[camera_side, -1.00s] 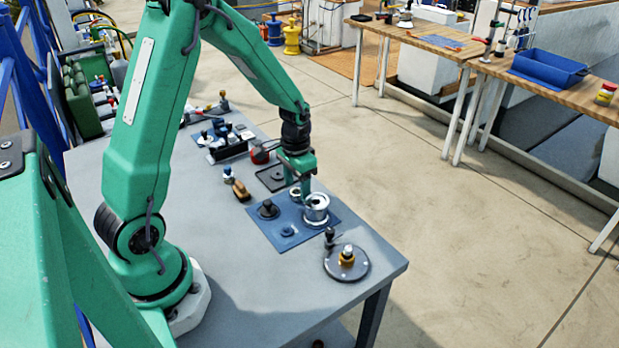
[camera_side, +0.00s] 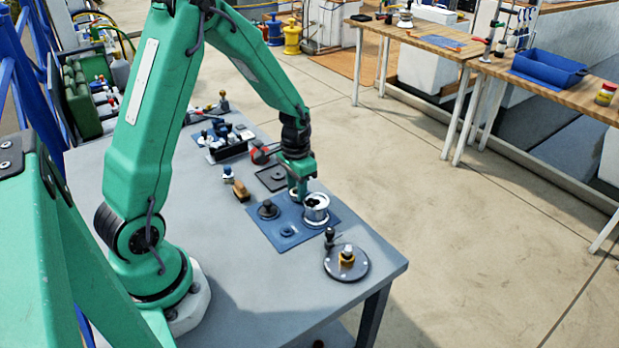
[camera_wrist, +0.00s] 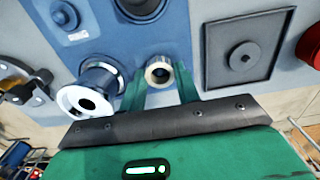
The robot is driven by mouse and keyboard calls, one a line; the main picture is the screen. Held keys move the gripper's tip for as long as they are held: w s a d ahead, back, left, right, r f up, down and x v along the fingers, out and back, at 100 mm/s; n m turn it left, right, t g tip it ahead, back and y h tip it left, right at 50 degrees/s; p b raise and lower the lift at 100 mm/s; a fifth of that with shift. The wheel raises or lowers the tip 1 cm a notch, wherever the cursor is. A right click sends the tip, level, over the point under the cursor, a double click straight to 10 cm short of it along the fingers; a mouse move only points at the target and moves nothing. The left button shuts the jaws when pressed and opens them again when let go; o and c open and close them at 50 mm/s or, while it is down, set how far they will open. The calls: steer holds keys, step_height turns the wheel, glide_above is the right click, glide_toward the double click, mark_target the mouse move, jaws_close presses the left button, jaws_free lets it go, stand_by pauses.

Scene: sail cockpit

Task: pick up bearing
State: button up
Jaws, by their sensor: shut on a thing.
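The bearing (camera_wrist: 158,72) is a small pale metal ring with a dark bore, seen between my fingertips in the wrist view. In the side view it is a small light ring (camera_side: 295,193) at the back edge of the blue mat, partly hidden by my fingers. My gripper (camera_side: 301,195) points down and is shut on the bearing; its green fingers also show in the wrist view (camera_wrist: 160,84). I cannot tell whether the bearing touches the mat.
A silver drum (camera_side: 316,208) stands close beside my gripper on the blue mat (camera_side: 288,239). A black round part (camera_side: 268,210) and a small blue part (camera_side: 287,231) also lie there. A dark square plate (camera_side: 272,178) is behind. A round grey base (camera_side: 346,263) stands near the front edge.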

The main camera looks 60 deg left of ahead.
steer(key=shift+r, duration=0.15)
steer(key=shift+r, duration=0.6)
steer(key=r, duration=0.3)
steer(key=shift+d, duration=0.35)
steer(key=s+d+r, duration=0.3)
steer(key=d+r, duration=0.3)
steer(key=d, duration=0.4)
steer(key=shift+d+r, duration=0.25)
steer(key=shift+d, duration=0.05)
steer(key=shift+r, duration=0.15)
steer(key=shift+r, duration=1.35)
steer(key=d+f, duration=0.1)
steer(key=d, duration=0.3)
steer(key=d+f, duration=0.2)
steer(key=d, duration=0.2)
steer(key=d+f, duration=0.2)
steer(key=d, duration=0.2)
steer(key=shift+w+f, duration=0.15)
steer(key=shift+f, duration=0.1)
